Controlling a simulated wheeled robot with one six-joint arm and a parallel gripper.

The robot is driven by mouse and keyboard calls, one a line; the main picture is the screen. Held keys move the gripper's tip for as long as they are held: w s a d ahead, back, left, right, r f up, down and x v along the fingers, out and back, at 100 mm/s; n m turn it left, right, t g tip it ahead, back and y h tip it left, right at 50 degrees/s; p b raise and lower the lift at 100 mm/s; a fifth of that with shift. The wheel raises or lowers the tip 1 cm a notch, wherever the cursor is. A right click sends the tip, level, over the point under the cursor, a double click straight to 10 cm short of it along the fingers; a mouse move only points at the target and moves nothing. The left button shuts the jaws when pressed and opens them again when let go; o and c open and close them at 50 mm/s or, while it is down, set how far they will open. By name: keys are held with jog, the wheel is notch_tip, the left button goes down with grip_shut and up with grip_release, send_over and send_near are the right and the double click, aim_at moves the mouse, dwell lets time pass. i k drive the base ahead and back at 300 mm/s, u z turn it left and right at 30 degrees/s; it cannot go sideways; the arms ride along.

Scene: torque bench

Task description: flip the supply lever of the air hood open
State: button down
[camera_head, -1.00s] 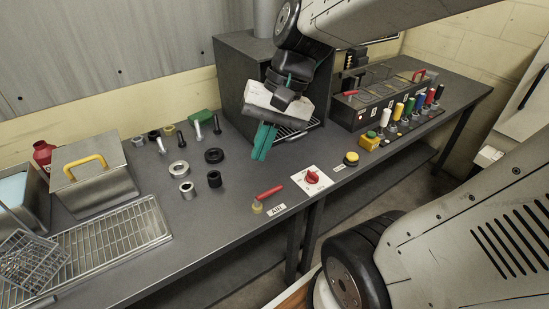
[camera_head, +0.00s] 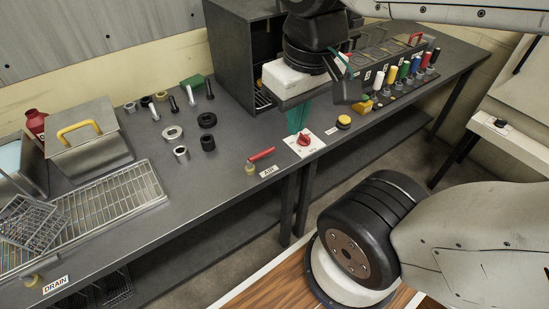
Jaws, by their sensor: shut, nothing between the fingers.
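The supply lever is a red handle (camera_head: 262,154) on a brass-coloured valve base (camera_head: 250,167) at the front edge of the bench, behind a white label reading AIR (camera_head: 269,171). The handle points right and slightly back from its base, lying along the front edge. My gripper (camera_head: 295,130) has teal fingers, closed together and pointing down. In the picture they are above and to the right of the lever, just behind the red rotary knob (camera_head: 304,139). Their height above the bench is hard to tell. The dark hood box (camera_head: 232,55) stands behind, partly hidden by my arm.
A yellow round button (camera_head: 344,121) and a row of coloured plugs (camera_head: 405,68) stand to the right. Rings and bolts (camera_head: 172,132) lie left of the lever. A lidded metal box (camera_head: 88,140) and a wire rack (camera_head: 110,205) are further left. The bench between rings and lever is clear.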

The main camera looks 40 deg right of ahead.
aim_at(262, 153)
jog(key=z, duration=2.35)
jog(key=k, duration=1.3)
jog(key=u, duration=2.1)
jog(key=i, duration=0.5)
